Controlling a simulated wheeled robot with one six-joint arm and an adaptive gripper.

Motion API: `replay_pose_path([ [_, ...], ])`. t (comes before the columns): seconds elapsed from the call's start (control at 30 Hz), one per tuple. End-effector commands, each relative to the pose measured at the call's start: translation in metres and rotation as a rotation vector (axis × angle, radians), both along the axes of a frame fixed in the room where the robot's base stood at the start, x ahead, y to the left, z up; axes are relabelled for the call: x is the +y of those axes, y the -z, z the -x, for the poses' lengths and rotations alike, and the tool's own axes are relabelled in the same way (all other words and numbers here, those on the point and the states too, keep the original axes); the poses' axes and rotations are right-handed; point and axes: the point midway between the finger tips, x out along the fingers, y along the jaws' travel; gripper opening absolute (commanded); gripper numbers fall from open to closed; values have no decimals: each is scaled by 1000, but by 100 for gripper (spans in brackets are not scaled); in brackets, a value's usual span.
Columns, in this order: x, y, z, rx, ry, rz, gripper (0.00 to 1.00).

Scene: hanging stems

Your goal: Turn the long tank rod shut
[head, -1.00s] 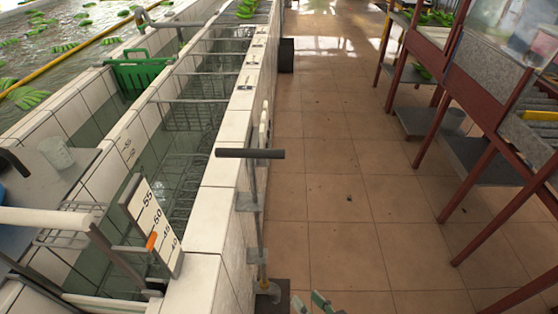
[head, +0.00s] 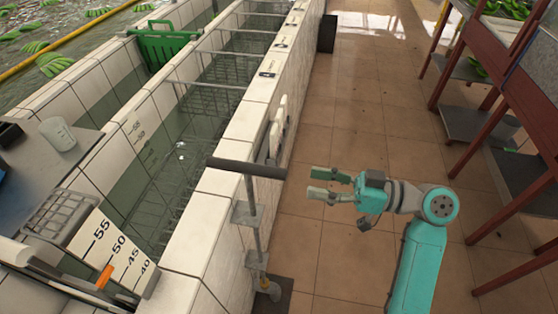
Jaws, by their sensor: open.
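The long tank rod (head: 252,215) stands upright along the outer side of the white tiled tank wall, held by brackets. Its dark T-handle (head: 246,167) lies crosswise at the top, at about the height of the wall's rim. The rod's foot meets a pipe fitting (head: 268,287) near the floor. My gripper (head: 312,183) is open and empty, with its fingers pointing left toward the T-handle. In the picture a small gap lies between the fingertips and the handle's right end. I cannot tell the gap in depth.
The tank (head: 150,160) with water and wire racks lies left of the wall. A level scale (head: 112,258) with an orange marker stands at lower left. Red-legged stands (head: 455,55) are at right. The tiled floor (head: 340,235) between is mostly clear.

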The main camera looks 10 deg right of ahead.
Motion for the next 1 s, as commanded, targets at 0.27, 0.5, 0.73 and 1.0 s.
replay_pose_path([
  [0.27, 17, -4, -5, -15, -23, 6, 52],
  [0.5, 56, -4, -19, -14, -23, 6, 52],
  [0.73, 87, -4, -31, -13, -20, 5, 52],
  [1.0, 100, -4, -36, -14, -17, 6, 52],
])
